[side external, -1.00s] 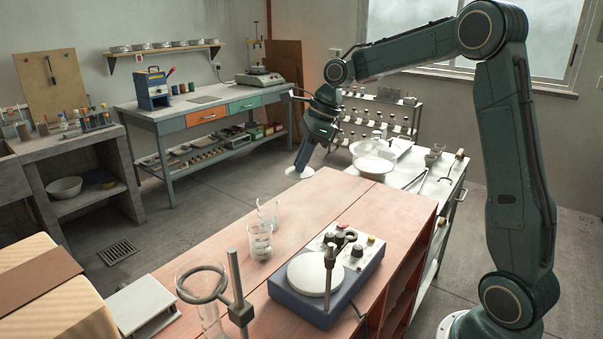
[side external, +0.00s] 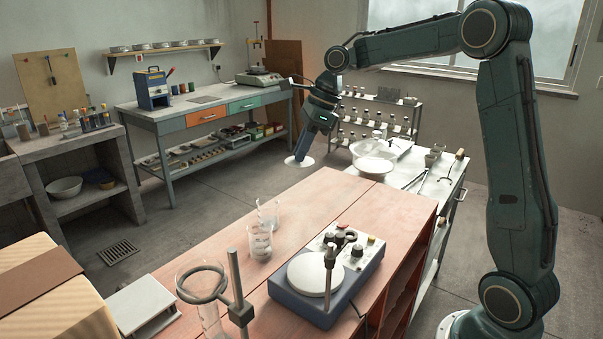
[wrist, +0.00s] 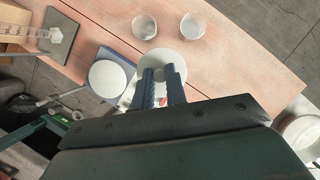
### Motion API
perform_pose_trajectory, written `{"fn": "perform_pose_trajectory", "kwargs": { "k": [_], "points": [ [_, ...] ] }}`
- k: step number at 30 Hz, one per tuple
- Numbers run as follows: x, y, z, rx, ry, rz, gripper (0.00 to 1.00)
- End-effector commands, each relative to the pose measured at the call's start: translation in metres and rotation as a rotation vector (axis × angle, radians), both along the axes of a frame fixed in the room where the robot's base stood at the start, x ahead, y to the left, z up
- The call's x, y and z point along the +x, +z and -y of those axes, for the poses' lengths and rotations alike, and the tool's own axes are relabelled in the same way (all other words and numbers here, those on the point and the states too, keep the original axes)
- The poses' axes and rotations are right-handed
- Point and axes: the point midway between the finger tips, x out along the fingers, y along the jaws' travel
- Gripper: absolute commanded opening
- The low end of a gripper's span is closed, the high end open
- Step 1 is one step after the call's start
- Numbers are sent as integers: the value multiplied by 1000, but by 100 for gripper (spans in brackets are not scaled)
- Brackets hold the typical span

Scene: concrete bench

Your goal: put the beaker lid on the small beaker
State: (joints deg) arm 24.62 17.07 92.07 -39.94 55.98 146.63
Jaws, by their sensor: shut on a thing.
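The beaker lid (side external: 299,161) is a flat white disc. My gripper (side external: 303,152) is shut on it and holds it in the air beyond the far end of the reddish bench in the side view. In the wrist view the lid (wrist: 168,55) shows at my gripper's fingertips (wrist: 160,74). Two small clear beakers stand upright and open on the bench, a nearer one (side external: 260,242) and a farther one (side external: 269,214). In the wrist view they are side by side (wrist: 145,27) (wrist: 193,27), apart from the lid. I cannot tell which is the small beaker.
A blue stirrer with a round white plate (side external: 316,275) stands close to the beakers. A tall glass vessel (side external: 207,318) stands by a ring on an upright rod (side external: 238,290). A white bowl (side external: 374,165) sits on the white side counter. The bench's far end is clear.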

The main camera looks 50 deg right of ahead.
Motion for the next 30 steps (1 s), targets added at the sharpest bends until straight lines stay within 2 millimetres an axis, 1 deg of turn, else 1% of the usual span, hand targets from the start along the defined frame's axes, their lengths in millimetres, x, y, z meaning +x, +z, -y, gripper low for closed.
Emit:
{"fn": "perform_pose_trajectory", "kwargs": {
  "k": [6, 17, 23, 26, 30],
  "points": [
    [0, 3, 0, 0, -1, -1, 0],
    [3, 1, 0, 0, -1, -2, 0],
    [19, -11, 2, 4, 1, -2, 0],
    [32, -22, 3, 5, -1, -3, 0],
    [54, -42, 4, 5, 0, -4, 0]
  ]
}}
